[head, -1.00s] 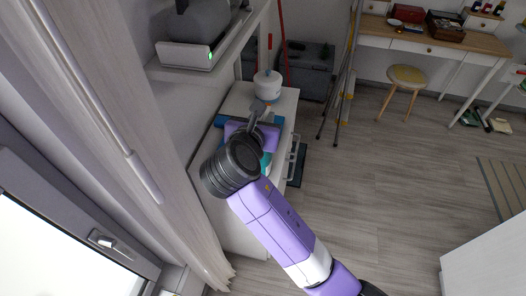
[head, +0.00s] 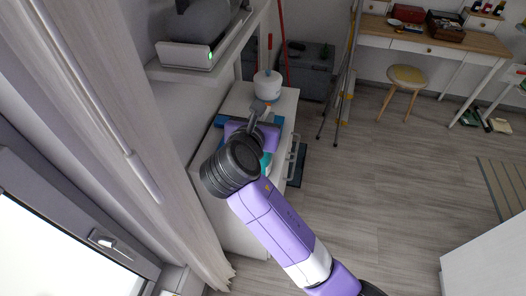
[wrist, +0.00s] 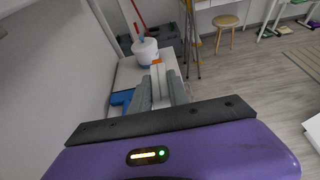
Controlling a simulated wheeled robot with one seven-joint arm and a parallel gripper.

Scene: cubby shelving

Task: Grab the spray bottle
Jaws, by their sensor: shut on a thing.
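My gripper (wrist: 160,88) is over the white cabinet top, its fingers pointing away from me. In the wrist view, the fingers are shut on a narrow pale thing with an orange tip (wrist: 157,63), which looks like the top of the spray bottle. The fingers hide most of it. In the head view, my gripper (head: 262,112) is near the far end of the cabinet, and a small orange spot shows at the fingertips. My wrist and arm hide what is below.
A white round container (head: 267,86) stands just beyond my fingers on the cabinet (head: 238,102). A blue thing (wrist: 121,98) lies left of the fingers. A shelf (head: 190,68) juts out at upper left. A stool (head: 408,77) stands on open floor to the right.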

